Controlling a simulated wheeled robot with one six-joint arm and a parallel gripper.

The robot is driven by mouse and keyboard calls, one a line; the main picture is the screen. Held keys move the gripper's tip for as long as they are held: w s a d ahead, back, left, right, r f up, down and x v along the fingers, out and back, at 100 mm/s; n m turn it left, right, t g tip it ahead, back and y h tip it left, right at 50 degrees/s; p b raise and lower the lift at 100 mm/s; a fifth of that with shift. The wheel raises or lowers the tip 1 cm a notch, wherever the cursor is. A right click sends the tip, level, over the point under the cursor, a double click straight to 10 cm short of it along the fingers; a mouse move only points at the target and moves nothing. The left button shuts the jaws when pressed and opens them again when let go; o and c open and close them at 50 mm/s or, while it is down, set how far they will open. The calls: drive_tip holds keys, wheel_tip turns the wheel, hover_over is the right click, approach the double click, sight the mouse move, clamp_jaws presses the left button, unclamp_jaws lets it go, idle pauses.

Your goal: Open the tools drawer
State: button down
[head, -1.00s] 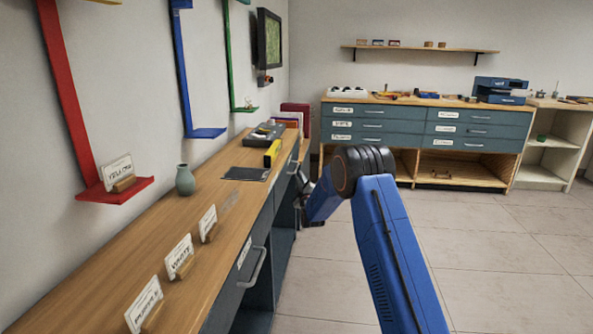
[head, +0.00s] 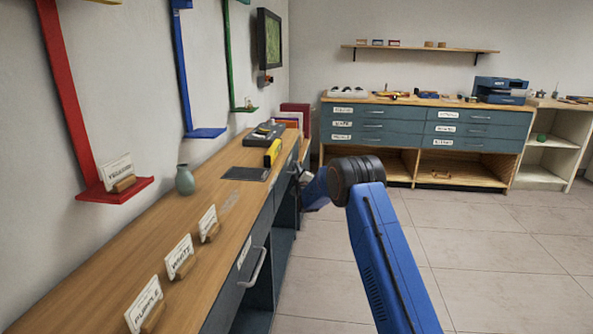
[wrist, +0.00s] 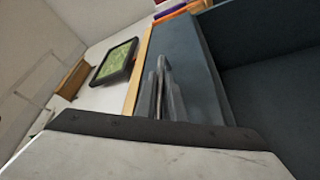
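The left workbench has two blue-grey drawers with bar handles. The near drawer (head: 236,277) has a white label too small to read, and its handle (head: 256,268) is clear of me. The far drawer (head: 281,185) looks shut; I cannot read a label on it, so I cannot tell which is the tools drawer. My gripper (head: 298,172) is at the far drawer's handle, partly hidden by my arm. In the wrist view, slim grey metal parts (wrist: 162,92) stand close against the blue-grey front (wrist: 200,85). Fingers and handle overlap there, and I cannot tell whether the grip is closed.
The bench top (head: 130,265) carries name cards, a green vase (head: 184,179), a dark mat and a yellow tool (head: 272,153). A monitor (head: 269,39) hangs on the wall. A drawer cabinet (head: 425,130) stands at the back. The floor (head: 510,260) to the right is clear.

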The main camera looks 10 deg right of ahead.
drive_tip(key=s+d, duration=0.3)
drive_tip(key=d, duration=0.7)
drive_tip(key=s+d, duration=0.3)
drive_tip(key=d, duration=0.6)
drive_tip(key=shift+s+d, duration=0.2)
drive_tip(key=shift+d, duration=0.15)
drive_tip(key=shift+f, duration=0.1)
drive_tip(key=c, duration=2.1)
unclamp_jaws()
drive_tip(key=v, duration=1.7)
drive_tip(key=shift+s+a, duration=0.1)
drive_tip(key=shift+s, duration=0.15)
